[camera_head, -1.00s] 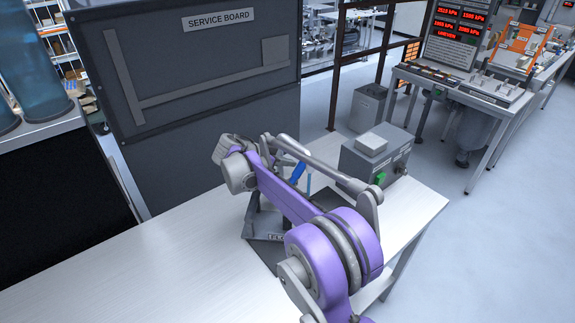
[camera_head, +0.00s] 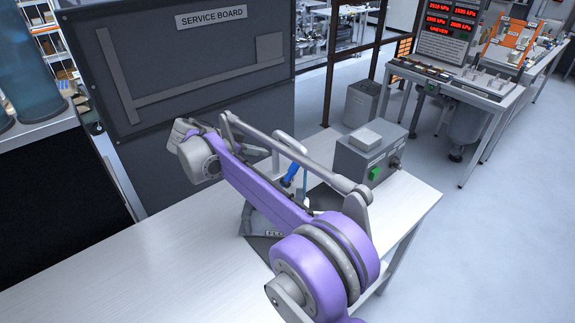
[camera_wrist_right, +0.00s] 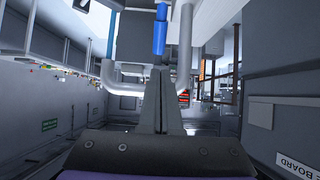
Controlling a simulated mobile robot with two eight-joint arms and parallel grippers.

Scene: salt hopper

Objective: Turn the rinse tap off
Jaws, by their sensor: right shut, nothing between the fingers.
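The rinse tap has a blue lever (camera_head: 291,173), partly hidden behind my right arm in the head view, with a pale grey pipe (camera_head: 290,142) beside it. A thin light-blue streak (camera_head: 306,179), which looks like running water, stands just right of the lever. In the right wrist view the blue lever (camera_wrist_right: 160,32) hangs straight ahead of the shut, empty fingers of my right gripper (camera_wrist_right: 162,76). I cannot tell whether they touch. Bent grey pipes (camera_wrist_right: 183,62) flank it. My left gripper is out of view.
A grey box with a green switch (camera_head: 372,155) stands on the pale bench (camera_head: 140,262), right of the tap. The dark service board (camera_head: 200,75) rises behind the bench. The bench's left part is clear. A grey bin (camera_head: 362,103) stands on the floor behind.

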